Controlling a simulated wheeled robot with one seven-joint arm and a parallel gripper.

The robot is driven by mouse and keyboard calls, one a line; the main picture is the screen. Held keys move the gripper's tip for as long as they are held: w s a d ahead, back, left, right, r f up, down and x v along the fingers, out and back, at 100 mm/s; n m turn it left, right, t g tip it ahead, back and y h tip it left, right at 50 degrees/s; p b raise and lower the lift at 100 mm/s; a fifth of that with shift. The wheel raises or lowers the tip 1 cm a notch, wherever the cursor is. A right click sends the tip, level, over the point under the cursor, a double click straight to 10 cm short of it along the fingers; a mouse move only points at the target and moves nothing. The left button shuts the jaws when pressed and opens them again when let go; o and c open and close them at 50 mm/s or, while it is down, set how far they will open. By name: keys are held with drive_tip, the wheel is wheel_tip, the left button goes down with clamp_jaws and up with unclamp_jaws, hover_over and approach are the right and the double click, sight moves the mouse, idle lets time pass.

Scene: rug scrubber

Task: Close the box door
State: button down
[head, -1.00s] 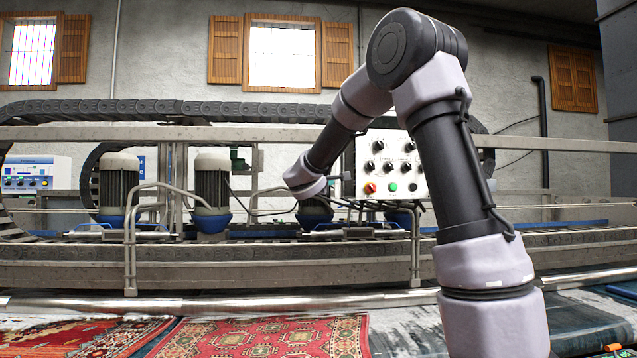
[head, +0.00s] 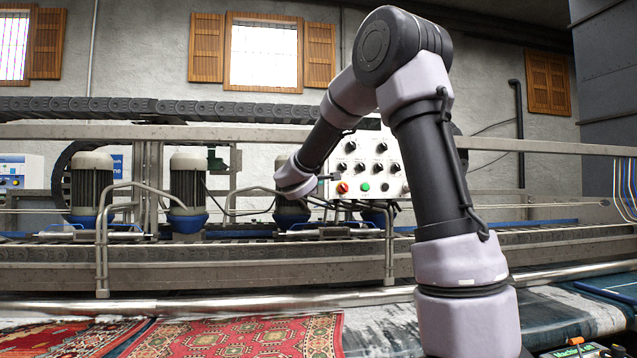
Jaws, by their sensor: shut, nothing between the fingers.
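A pale control box (head: 366,165) with several black knobs, a red knob on yellow and a green button stands behind the rail, right of centre. I cannot make out a separate box door or how far it is open. My arm rises from the lower right and bends down to the left. My gripper (head: 329,177) is small and dark, at the left edge of the control box in the picture. It looks shut and empty. I cannot tell whether it touches the box.
A metal rail frame (head: 250,278) with bent tube handles crosses the view. Grey motors with blue bases (head: 188,190) stand behind it. Red patterned rugs (head: 240,336) lie in front. A tall grey cabinet (head: 606,75) and coloured cables (head: 625,190) are at the right.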

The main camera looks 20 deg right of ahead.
drive_tip(key=shift+d, duration=0.15)
drive_tip(key=s+d+f+m+g+y, duration=0.1)
drive_tip(key=s+d+f+m+g, duration=0.15)
drive_tip(key=s, duration=0.75)
drive_tip(key=s+d+f+m+g+y, duration=0.1)
drive_tip(key=s+d+f+m+g, duration=0.2)
drive_tip(key=s, duration=0.6)
drive_tip(key=s+d+f+m+g+y, duration=0.1)
drive_tip(key=s+f+m+g, duration=0.3)
drive_tip(key=s, duration=0.6)
drive_tip(key=s+a+f+m+y, duration=0.1)
drive_tip(key=s+a+m+y, duration=0.2)
drive_tip(key=a, duration=0.4)
drive_tip(key=s+a+f+m+t+y, duration=0.1)
drive_tip(key=s+a+m+y, duration=0.2)
drive_tip(key=s+a+y, duration=0.3)
drive_tip(key=shift+s+a+f, duration=0.35)
drive_tip(key=shift+s+a, duration=0.5)
drive_tip(key=shift+a, duration=0.1)
drive_tip(key=shift+t, duration=0.25)
